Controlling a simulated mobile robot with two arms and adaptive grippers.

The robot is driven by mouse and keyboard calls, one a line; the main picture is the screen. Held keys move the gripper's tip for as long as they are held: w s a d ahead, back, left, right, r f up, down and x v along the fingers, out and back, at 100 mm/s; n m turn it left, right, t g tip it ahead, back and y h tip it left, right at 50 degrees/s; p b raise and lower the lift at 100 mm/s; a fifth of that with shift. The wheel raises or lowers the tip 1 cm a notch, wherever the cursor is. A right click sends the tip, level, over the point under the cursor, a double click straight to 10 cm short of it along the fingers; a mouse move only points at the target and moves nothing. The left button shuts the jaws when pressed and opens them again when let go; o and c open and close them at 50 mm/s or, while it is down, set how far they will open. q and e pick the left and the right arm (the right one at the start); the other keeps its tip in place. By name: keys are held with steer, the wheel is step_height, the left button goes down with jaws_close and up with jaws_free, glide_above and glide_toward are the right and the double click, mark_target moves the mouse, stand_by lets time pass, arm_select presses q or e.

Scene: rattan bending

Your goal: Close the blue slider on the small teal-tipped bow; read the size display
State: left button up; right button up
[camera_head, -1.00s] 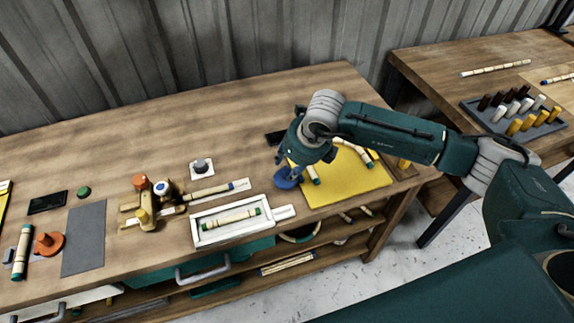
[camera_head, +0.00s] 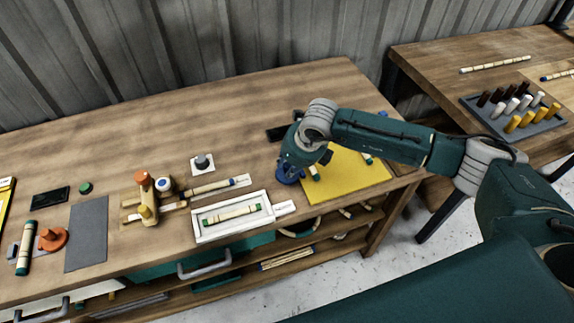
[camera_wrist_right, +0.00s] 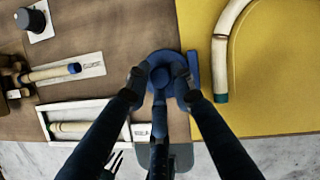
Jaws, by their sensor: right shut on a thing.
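The blue slider (camera_head: 288,177) is a round blue disc with a knob, at the left edge of the yellow board (camera_head: 345,185); it also shows in the right wrist view (camera_wrist_right: 163,57). My right gripper (camera_wrist_right: 162,80) is shut on its knob, one finger on each side. In the head view my right gripper (camera_head: 294,166) hides much of the slider. A curved pale bow (camera_wrist_right: 220,52) with a teal tip lies on the board, apart from the slider; its far part is out of the wrist view. A dark flat panel (camera_head: 277,133), possibly the display, lies behind the gripper; no reading is visible.
A white tray (camera_head: 200,237) holding a straight teal-ended piece (camera_head: 232,214) stands left of the board. Farther left are a wooden jig (camera_head: 147,200), a grey knob (camera_head: 202,162) and a grey mat (camera_head: 86,236). A peg rack (camera_head: 515,110) stands on the right table.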

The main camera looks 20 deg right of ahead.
steer(key=d, duration=0.1)
steer(key=d+b, duration=0.1)
steer(key=d, duration=0.2)
steer(key=shift+w+d+r, duration=0.1)
steer(key=shift+w, duration=0.2)
steer(key=shift+w+r, duration=0.1)
steer(key=shift+r, duration=0.1)
steer(key=o, duration=0.6)
steer(key=shift+d, duration=0.1)
steer(key=shift+o, duration=1.4)
steer(key=shift+d, duration=0.15)
steer(key=shift+d+f, duration=0.2)
steer(key=shift+d, duration=0.05)
steer(key=shift+s+a+r, duration=0.15)
steer(key=shift+s, duration=0.05)
steer(key=v, duration=1.1)
steer(key=shift+d+r, duration=0.25)
steer(key=shift+r, duration=0.05)
steer(key=shift+s, duration=0.15)
